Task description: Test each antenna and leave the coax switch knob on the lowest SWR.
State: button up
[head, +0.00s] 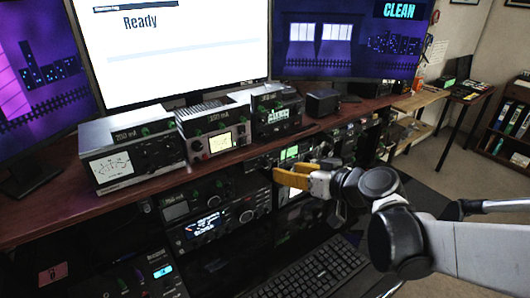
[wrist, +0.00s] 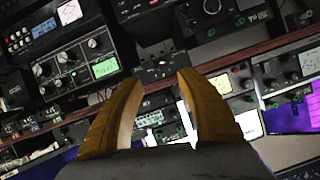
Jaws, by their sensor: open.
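My gripper (head: 294,178), with yellow fingers, reaches in front of the lower equipment rack in the head view. In the wrist view my gripper (wrist: 160,79) is open, with nothing between its fingers. Beyond its fingertips is a dark box (wrist: 160,70) with small controls, apart from the fingers as far as I can tell. A box with a lit meter (head: 110,167) stands on the shelf at left. A second box with a lit meter (head: 219,142) stands beside it. I cannot tell which knob is the coax switch, and the readings are too small to read.
A large radio (head: 207,228) with a lit display and a big knob sits below the wooden shelf (head: 40,214). A keyboard (head: 313,272) lies on the dark desk below my gripper. Monitors stand behind the shelf; the middle one (head: 180,55) reads "Ready".

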aim_at(268, 167)
jog(key=b+x, duration=0.3)
jog(key=x, duration=0.5)
jog(key=shift+f, duration=0.2)
jog(key=shift+w+a+f, duration=0.1)
jog(key=shift+w+a, duration=0.15)
jog(key=shift+w, duration=0.15)
grip_shut()
